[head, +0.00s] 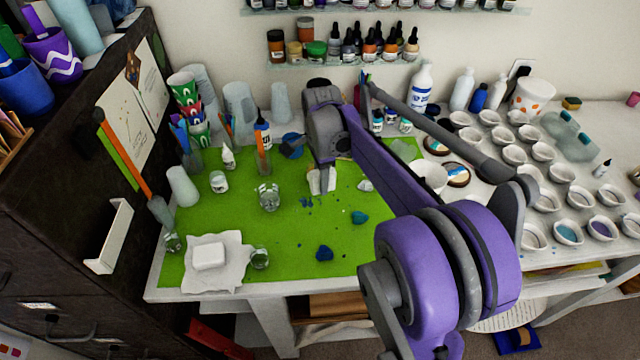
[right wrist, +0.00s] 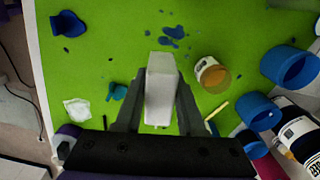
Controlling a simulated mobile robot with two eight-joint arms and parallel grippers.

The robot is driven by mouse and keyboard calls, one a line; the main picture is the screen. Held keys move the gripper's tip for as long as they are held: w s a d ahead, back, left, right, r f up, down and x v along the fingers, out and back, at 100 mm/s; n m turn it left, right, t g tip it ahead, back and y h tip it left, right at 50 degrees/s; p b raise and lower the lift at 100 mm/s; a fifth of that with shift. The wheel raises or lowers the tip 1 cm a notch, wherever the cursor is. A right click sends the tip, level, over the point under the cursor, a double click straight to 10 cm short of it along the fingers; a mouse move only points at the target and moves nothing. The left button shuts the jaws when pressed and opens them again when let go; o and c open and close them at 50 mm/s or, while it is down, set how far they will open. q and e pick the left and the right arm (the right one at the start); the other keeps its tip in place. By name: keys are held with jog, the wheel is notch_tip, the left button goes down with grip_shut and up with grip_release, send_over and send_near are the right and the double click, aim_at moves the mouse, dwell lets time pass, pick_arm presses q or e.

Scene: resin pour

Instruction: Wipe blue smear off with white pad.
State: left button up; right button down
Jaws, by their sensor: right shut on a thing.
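My right gripper (head: 322,181) is shut on a white pad (right wrist: 160,82), a pale upright block between the two dark fingers (right wrist: 160,98) in the right wrist view. In the head view the pad (head: 314,184) shows partly behind the gripper, over the green mat (head: 225,215). The blue smear (head: 307,203) is a group of small dark blue spots on the mat, just nearer the front than the pad. In the right wrist view the smear (right wrist: 173,37) lies beyond the pad's tip, apart from it. I cannot tell whether the pad touches the mat. My left gripper is not in view.
Blue blobs (head: 325,253) (head: 360,217) lie on the mat. A glass beaker (head: 269,198) stands left of the smear. A white block (head: 209,256) rests on a crumpled sheet at front left. Bottles and cups line the back. An amber jar (right wrist: 212,75) is beside the pad.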

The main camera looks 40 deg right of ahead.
jog(key=shift+w+a+r+p, duration=0.15)
jog(key=shift+r+p, duration=0.3)
jog(key=shift+r, duration=0.7)
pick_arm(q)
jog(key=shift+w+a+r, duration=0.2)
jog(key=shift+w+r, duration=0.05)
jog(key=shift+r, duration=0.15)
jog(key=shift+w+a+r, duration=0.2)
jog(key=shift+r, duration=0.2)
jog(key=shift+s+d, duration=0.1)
